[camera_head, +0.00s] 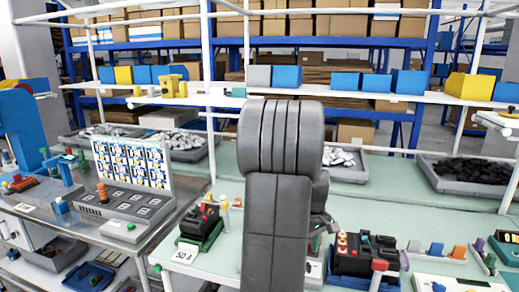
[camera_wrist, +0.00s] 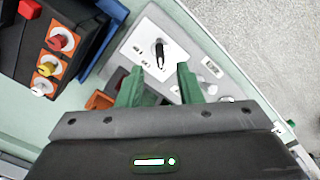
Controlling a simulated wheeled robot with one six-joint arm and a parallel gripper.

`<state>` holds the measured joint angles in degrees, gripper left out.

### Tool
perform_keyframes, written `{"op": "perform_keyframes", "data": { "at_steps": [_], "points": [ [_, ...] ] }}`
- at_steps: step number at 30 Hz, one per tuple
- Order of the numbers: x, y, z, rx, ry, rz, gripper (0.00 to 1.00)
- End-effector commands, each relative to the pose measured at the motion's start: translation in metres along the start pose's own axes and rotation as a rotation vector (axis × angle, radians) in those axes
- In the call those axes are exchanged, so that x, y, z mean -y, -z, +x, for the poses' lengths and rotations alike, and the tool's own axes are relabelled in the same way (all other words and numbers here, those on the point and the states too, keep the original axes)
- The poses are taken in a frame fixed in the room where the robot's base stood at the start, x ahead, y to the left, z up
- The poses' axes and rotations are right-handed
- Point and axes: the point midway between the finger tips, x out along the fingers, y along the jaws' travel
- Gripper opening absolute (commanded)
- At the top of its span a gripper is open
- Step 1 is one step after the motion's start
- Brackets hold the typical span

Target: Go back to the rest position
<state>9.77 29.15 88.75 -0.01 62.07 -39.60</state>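My gripper (camera_wrist: 160,80) shows in the wrist view with its two green fingers spread apart and nothing held between them. Beyond the fingertips is a white panel (camera_wrist: 140,45) with a black knob (camera_wrist: 160,54); I cannot tell whether the fingers touch it. A black breaker (camera_wrist: 30,42) with red, yellow and white terminals lies at the upper left of the wrist view. In the head view, my raised grey arm fills the middle and hides the fingers. A black breaker (camera_head: 352,262) sits in a blue holder right of my arm.
Another red-and-black device (camera_head: 203,222) stands left of my arm by a "50 A" card (camera_head: 185,254). A grey console (camera_head: 125,208) with a picture board (camera_head: 133,165) is further left. Grey bins (camera_head: 478,175) line the back. A shelf (camera_head: 385,96) with blue boxes crosses behind.

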Motion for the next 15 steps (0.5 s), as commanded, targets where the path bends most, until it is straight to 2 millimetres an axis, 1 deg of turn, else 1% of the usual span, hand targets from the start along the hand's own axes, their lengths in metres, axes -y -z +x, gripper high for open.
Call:
{"op": "perform_keyframes", "data": {
  "at_steps": [1,8,9,15],
  "points": [
    [0.001,-0.001,0.011,0.004,0.004,0.0,0.33],
    [0.001,-0.001,0.057,0.004,0.004,0.002,0.33],
    [0.0,0.0,0.053,0.0,0.0,0.04,0.33],
    [0.0,0.0,0.052,0.0,0.0,0.209,0.33]
  ]
}}
